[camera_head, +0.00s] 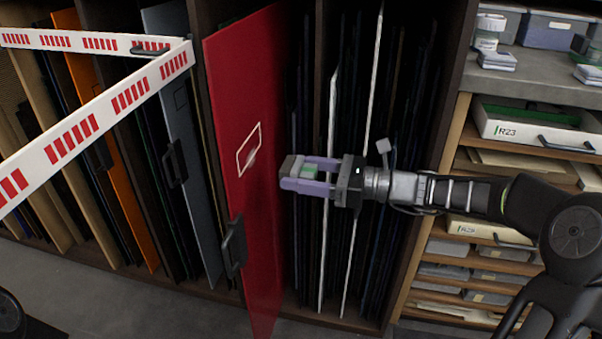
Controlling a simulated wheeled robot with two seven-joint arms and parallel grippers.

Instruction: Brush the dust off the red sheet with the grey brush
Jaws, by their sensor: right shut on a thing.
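The red sheet (240,90) stands upright, pulled partly out of the rack, with a dark handle (233,248) low on its face. A white outlined square (242,160) is marked on it, with a small pale grey patch (251,158) at its right edge, which looks like dust. My left gripper is not in view.
A red-and-white barrier (80,134) crosses the left side in front of the rack. Orange (105,130) and grey sheets (185,110) stand in the left slots, thin dark and white sheets on the right. Shelves with drawers (535,130) stand at right.

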